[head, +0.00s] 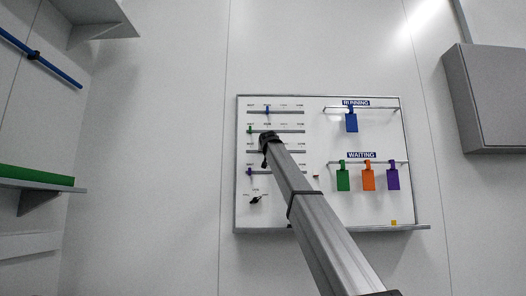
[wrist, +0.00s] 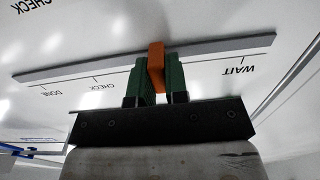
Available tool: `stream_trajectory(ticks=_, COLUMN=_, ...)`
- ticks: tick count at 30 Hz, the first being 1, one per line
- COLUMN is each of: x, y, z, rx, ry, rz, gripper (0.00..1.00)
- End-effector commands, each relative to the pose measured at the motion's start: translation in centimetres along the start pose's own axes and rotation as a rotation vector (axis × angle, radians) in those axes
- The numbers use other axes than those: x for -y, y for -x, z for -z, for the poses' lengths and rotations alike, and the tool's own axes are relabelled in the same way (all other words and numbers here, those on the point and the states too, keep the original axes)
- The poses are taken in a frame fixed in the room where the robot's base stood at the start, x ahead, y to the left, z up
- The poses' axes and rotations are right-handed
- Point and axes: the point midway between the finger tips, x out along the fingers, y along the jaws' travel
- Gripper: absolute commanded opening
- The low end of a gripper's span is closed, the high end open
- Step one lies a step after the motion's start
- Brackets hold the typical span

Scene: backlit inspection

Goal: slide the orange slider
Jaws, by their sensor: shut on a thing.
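The orange slider (wrist: 156,66) sits on a grey rail (wrist: 60,70) in the wrist view, between the WAIT label (wrist: 235,70) and the CHECK label (wrist: 103,87). The DONE label (wrist: 52,93) lies beyond CHECK. My gripper (wrist: 155,75) is shut on the slider, with one green finger on each side of it. In the head view my gripper (head: 268,139) is at the board's left part and hides the slider. The right part of its rail (head: 292,152) shows there.
The white board (head: 330,130) carries other rails with a blue slider (head: 267,110), a green slider (head: 250,129) and a purple slider (head: 249,171). A black knob (head: 255,199) is below. Coloured tags hang at right. A grey box (head: 487,98) juts from the right wall.

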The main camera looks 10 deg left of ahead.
Motion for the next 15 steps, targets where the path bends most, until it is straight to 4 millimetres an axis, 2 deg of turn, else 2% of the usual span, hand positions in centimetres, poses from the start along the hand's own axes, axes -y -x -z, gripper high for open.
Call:
stream_trajectory(ticks=4, x=0.02, y=0.01, z=0.00, rx=0.000, ry=0.000, rz=0.000, gripper=0.00)
stream_trajectory(ticks=5, x=0.01, y=0.01, z=0.00, rx=0.000, ry=0.000, rz=0.000, gripper=0.18)
stream_trajectory(ticks=7, x=0.02, y=0.01, z=0.00, rx=0.000, ry=0.000, rz=0.000, gripper=0.40)
stream_trajectory(ticks=15, x=0.04, y=0.04, z=0.00, rx=0.000, ry=0.000, rz=0.000, gripper=0.40)
